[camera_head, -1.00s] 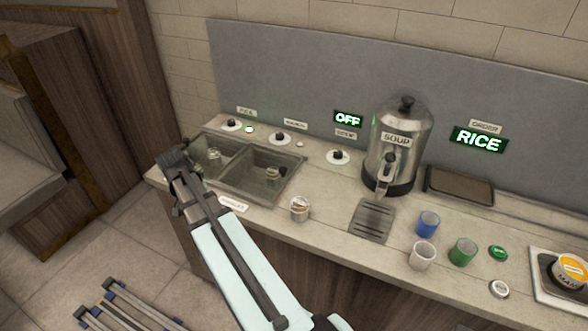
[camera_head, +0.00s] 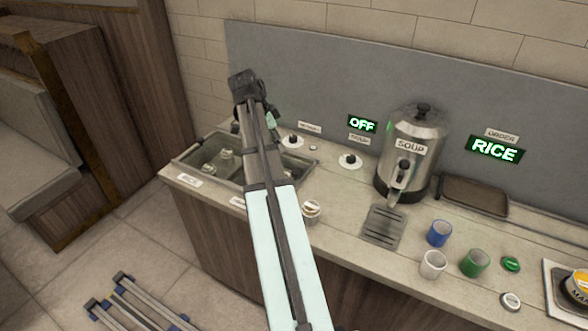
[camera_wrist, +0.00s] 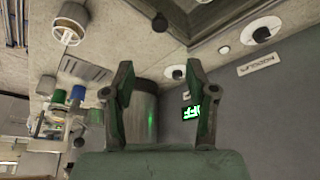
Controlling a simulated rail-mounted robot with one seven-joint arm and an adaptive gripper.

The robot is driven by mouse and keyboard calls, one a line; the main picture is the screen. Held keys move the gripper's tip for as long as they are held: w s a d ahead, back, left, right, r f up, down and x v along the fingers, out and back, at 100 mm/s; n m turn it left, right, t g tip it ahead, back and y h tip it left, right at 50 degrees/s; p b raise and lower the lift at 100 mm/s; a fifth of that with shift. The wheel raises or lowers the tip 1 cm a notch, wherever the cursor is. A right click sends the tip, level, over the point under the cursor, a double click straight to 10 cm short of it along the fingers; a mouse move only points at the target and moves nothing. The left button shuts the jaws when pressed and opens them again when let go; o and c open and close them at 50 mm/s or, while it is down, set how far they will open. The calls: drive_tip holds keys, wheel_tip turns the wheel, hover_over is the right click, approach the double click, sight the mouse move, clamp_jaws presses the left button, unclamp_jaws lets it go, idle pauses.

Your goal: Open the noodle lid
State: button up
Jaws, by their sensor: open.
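The noodle lid (camera_head: 292,141) is a white disc with a black knob on the counter behind the right well, beside my arm in the head view. In the wrist view it lies at upper right (camera_wrist: 262,32), near its label (camera_wrist: 258,65). My gripper (camera_wrist: 159,75) is open, its two fingers spread with nothing held between them. In the head view my gripper end (camera_head: 243,85) is raised over the left part of the counter, seen against the grey backsplash. Its fingers are not clear there. The lid is outside the fingers, to the right in the wrist view.
Another white disc with a black knob (camera_head: 350,161) stands left of the soup urn (camera_head: 410,150). The sunken wells (camera_head: 190,157) are partly hidden by my arm. A small jar (camera_head: 311,210) stands at the counter front. Cups (camera_head: 439,233) stand at right.

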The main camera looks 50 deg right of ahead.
sight(295, 171)
drive_tip(key=p+x, duration=0.3)
drive_tip(key=x, duration=1.1)
drive_tip(key=shift+f, duration=0.3)
clamp_jaws()
drive_tip(key=shift+d, duration=0.1)
